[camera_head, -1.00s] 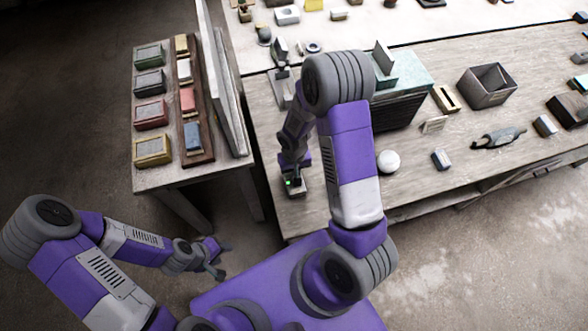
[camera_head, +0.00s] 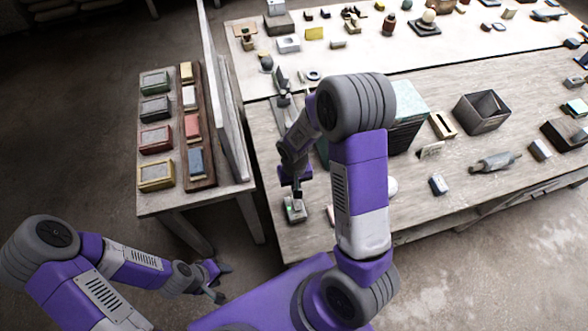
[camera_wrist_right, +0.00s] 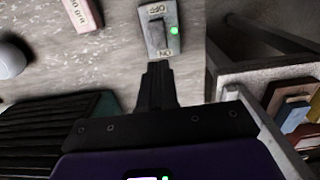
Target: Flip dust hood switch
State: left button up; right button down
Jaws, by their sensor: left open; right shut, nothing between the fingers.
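The switch (camera_head: 295,210) is a small grey box at the near left corner of the workbench, with a lit green light. In the right wrist view the switch (camera_wrist_right: 157,34) shows a dark rocker, an OFF mark at its upper end, an ON mark at its lower end and the green light beside it. My right gripper (camera_head: 297,191) is shut and empty, pointing down just above the switch. In the wrist view its fingertips (camera_wrist_right: 157,66) are at the ON end; contact cannot be told. My left gripper (camera_head: 222,283) is open and empty, low at left, away from the benches.
A small label block (camera_wrist_right: 82,13) lies beside the switch. A white sphere (camera_head: 391,187) is partly behind my right arm. A side table (camera_head: 208,202) with several coloured boxes stands at left. An open grey box (camera_head: 481,112) is on the workbench.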

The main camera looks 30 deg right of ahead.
notch_tip(320, 180, up, 7)
jog(key=w, duration=0.1)
jog(key=shift+d+f, duration=0.15)
dwell(0.5)
